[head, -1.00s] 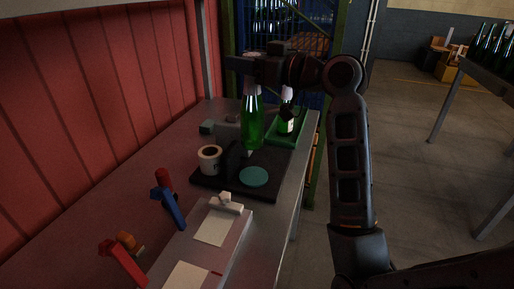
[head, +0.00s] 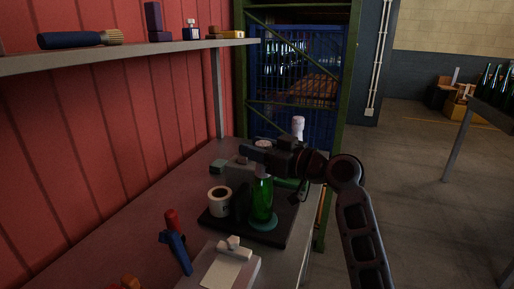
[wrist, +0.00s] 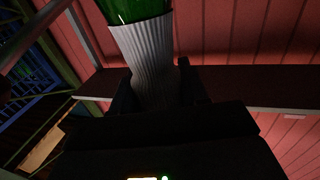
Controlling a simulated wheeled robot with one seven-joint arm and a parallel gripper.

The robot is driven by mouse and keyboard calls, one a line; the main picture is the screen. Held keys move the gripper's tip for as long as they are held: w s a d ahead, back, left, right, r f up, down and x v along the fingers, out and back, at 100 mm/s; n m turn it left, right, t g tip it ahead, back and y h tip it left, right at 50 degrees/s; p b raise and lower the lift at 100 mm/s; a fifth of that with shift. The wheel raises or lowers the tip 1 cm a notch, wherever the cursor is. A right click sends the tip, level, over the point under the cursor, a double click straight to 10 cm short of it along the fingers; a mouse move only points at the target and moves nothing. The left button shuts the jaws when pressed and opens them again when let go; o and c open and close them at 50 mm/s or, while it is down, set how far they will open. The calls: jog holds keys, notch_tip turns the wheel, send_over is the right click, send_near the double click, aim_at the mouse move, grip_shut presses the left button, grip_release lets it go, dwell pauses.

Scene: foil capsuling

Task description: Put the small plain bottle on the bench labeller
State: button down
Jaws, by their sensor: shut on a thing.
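The small plain bottle (head: 262,200) is green, upright and bears no label. My gripper (head: 262,156) is shut on its pale foil-covered neck, which fills the space between the fingers in the wrist view (wrist: 153,62). The bench labeller (head: 282,230) is a dark plate with a white label roll (head: 220,202) and a teal round pad (head: 264,224). The bottle's base is over the teal pad, at or very near its surface; I cannot tell whether it touches. A dark upright part of the labeller stands just left of the bottle.
Another bottle (head: 298,127) with a pale top stands behind my gripper, partly hidden. A shelf (head: 130,56) runs along the red wall above the bench.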

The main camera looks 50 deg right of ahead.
jog(key=shift+f, duration=0.2)
jog(key=c, duration=0.6)
grip_release()
jog(key=shift+r, duration=0.1)
jog(key=shift+r, duration=0.2)
jog(key=s+b, duration=0.1)
jog(key=s, duration=0.3)
jog(key=s+b, duration=0.1)
jog(key=s, duration=0.3)
jog(key=s+d+b, duration=0.1)
jog(key=s, duration=0.3)
jog(key=shift+f, duration=0.1)
